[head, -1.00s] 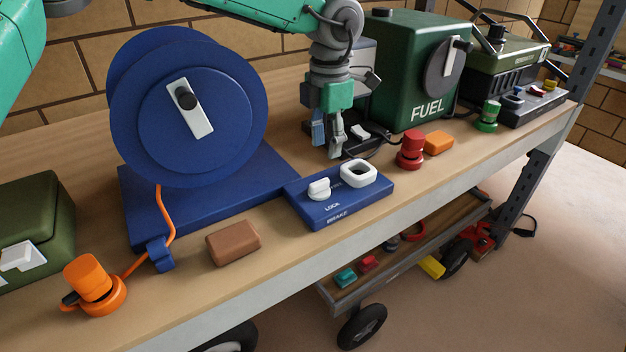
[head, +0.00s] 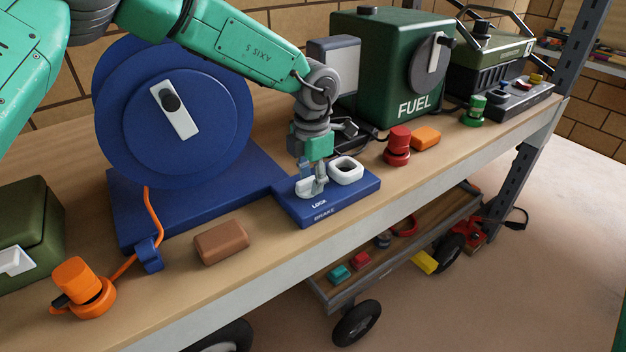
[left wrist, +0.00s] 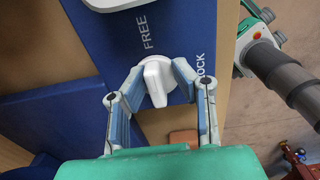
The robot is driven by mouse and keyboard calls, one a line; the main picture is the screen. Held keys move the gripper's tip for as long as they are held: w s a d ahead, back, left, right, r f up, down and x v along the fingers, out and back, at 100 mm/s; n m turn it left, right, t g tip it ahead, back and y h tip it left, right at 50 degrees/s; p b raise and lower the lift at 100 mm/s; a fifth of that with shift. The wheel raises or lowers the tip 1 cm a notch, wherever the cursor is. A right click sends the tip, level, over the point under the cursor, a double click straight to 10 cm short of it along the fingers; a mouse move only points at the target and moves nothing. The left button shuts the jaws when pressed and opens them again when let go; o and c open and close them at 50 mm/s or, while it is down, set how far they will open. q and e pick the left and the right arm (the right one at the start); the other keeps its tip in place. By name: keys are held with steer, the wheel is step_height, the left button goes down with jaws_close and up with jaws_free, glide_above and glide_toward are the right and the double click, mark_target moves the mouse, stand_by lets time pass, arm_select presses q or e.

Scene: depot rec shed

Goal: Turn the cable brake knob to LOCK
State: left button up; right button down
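The blue brake panel (head: 330,206) sits at the table's front edge, with LOCK and BRAKE lettering. Its white brake knob (left wrist: 157,82) has a raised grip with its narrow end toward the bottom of the left wrist view. FREE is printed above the knob there and LOCK to its right. My left gripper (left wrist: 158,72) is open, one finger on each side of the knob; I cannot tell whether either touches it. In the head view, my left gripper (head: 312,183) is down at the panel and partly hides the knob (head: 303,189).
A white ring-shaped part (head: 346,170) stands on the panel close to my left gripper. The blue cable reel (head: 215,120) is to the left, a brown block (head: 221,243) in front. A red knob (head: 397,145) and green FUEL box (head: 385,60) stand to the right.

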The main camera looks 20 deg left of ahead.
arm_select(q)
steer(key=shift+a+f, duration=0.1)
steer(key=shift+a, duration=0.2)
jaws_close()
steer(key=shift+s+a, duration=0.1)
steer(key=shift+a, duration=0.35)
steer(key=shift+s+d, duration=0.1)
steer(key=shift+d, duration=0.25)
arm_select(e)
steer(key=shift+a+r, duration=0.1)
steer(key=shift+a, duration=0.3)
arm_select(q)
steer(key=shift+a, duration=0.1)
arm_select(e)
steer(key=shift+r, duration=0.1)
